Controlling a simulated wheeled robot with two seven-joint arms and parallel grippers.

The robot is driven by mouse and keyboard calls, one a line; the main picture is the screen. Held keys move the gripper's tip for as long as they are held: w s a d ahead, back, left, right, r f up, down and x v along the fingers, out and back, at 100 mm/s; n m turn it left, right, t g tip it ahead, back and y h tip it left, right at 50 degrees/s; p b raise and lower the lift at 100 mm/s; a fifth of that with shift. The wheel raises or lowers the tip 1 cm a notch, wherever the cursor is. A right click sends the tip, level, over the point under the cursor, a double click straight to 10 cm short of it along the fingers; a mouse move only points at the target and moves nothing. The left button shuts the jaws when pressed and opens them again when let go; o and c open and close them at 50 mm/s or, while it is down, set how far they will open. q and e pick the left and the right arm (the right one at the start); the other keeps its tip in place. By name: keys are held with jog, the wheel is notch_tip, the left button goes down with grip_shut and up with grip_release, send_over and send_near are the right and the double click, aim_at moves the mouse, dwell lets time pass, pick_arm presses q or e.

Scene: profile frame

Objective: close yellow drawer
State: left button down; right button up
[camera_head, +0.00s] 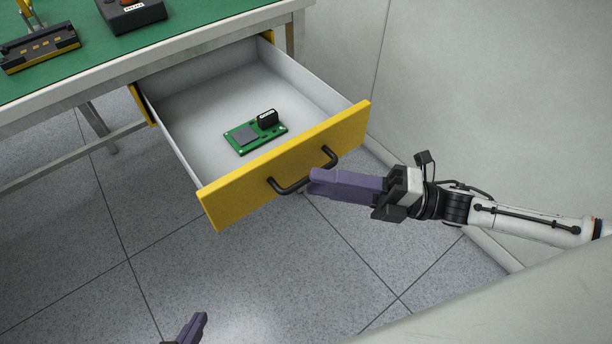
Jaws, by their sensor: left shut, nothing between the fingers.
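The yellow-fronted drawer (225,206) is pulled well out from under the green-topped workbench. Its front carries a black bar handle (288,190). A green circuit board (243,139) with a black part on it lies inside the drawer. My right gripper (316,183), with purple fingers, reaches in from the right. Its fingertips are by the right part of the handle and overlap it in the picture; I cannot tell whether they touch. The fingers overlap each other, so their gap is hidden. My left gripper (198,322) shows only its purple fingertips at the bottom edge, shut and empty, away from the drawer.
The workbench (190,45) holds a black device (130,14) and a dark fixture with yellow parts (38,47). A pale wall (480,100) stands to the right of the drawer. Open tiled floor (290,275) lies in front of the drawer.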

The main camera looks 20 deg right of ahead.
aim_at(306, 178)
jog(key=shift+x, duration=1.85)
grip_shut()
